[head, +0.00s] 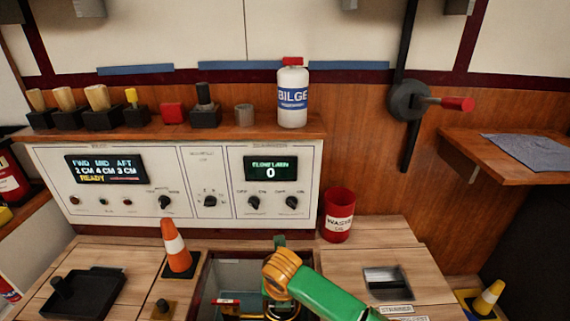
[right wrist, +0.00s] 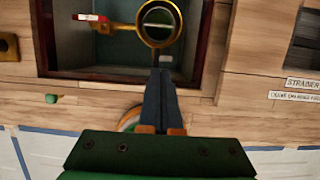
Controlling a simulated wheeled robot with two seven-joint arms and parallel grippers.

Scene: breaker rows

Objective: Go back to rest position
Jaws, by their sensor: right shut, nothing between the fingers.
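My right arm enters the head view from the lower right, green with an orange wrist joint (head: 283,270). Its fingers are hard to make out there. In the right wrist view my right gripper (right wrist: 161,75) is shut, with its dark fingers together and nothing between them. The fingers point toward a brass ring (right wrist: 159,22) with a handle inside the open floor hatch. I cannot tell how far the tips are from it. My left gripper is in neither view.
The open hatch (head: 203,290) has an orange cone (head: 176,249) at its left. A black tray (head: 84,294) lies further left, and a red waste can (head: 337,216) stands behind. A control panel (head: 180,187) stands behind, with a bilge bottle (head: 292,97) above. A wooden shelf (head: 500,165) juts out right.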

